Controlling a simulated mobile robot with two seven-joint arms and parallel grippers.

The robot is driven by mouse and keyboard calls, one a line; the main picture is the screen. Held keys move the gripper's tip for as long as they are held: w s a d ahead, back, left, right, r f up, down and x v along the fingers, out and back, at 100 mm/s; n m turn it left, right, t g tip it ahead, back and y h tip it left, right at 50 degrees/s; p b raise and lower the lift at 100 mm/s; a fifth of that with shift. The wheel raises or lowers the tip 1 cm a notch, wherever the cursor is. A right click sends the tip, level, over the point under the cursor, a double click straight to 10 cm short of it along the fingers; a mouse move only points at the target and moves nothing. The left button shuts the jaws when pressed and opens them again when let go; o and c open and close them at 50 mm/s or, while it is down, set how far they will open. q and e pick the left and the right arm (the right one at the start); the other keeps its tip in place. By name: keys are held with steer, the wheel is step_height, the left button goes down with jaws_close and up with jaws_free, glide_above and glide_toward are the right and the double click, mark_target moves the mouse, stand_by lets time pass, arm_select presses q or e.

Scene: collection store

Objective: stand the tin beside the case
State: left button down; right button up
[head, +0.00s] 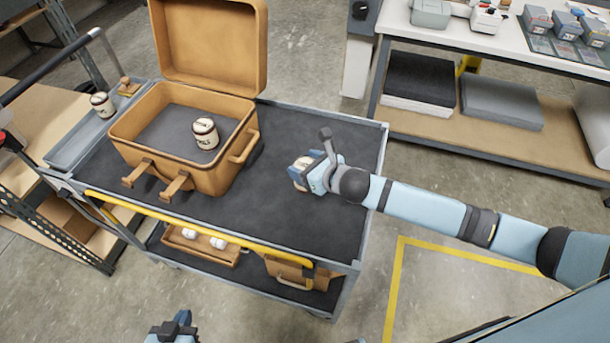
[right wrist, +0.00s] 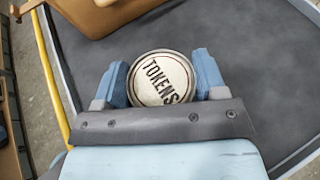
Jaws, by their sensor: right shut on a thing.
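An open tan case (head: 190,175) stands on the cart's dark top, its lid raised at the back. A cream tin (head: 206,133) is inside it. My right gripper (head: 300,173) is right of the case with a clear gap, shut on another cream tin (head: 299,166), mostly hidden by the fingers. In the right wrist view, this tin (right wrist: 160,80) sits between the blue fingers, its round lid reading "TOKENS". I cannot tell whether it touches the cart. My left gripper (head: 176,322) is at the bottom edge, away from the cart; its fingers are unclear.
The cart top (head: 290,225) is bare right of and in front of the case. A grey side tray (head: 70,145) at the left holds a third tin (head: 103,104) and a wooden-handled stamp (head: 127,86). A yellow rail (head: 190,228) runs along the cart's near edge.

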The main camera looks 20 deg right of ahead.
steer(key=shift+f, duration=2.2)
steer(key=shift+f, duration=0.2)
steer(key=o, duration=1.1)
steer(key=shift+r, duration=0.1)
steer(key=shift+s+d+r, duration=0.1)
steer(key=shift+s, duration=0.15)
steer(key=b+v, duration=0.1)
steer(key=v, duration=1)
steer(key=shift+s+d+r, duration=0.1)
steer(key=shift+s+d, duration=0.05)
steer(key=shift+d, duration=0.05)
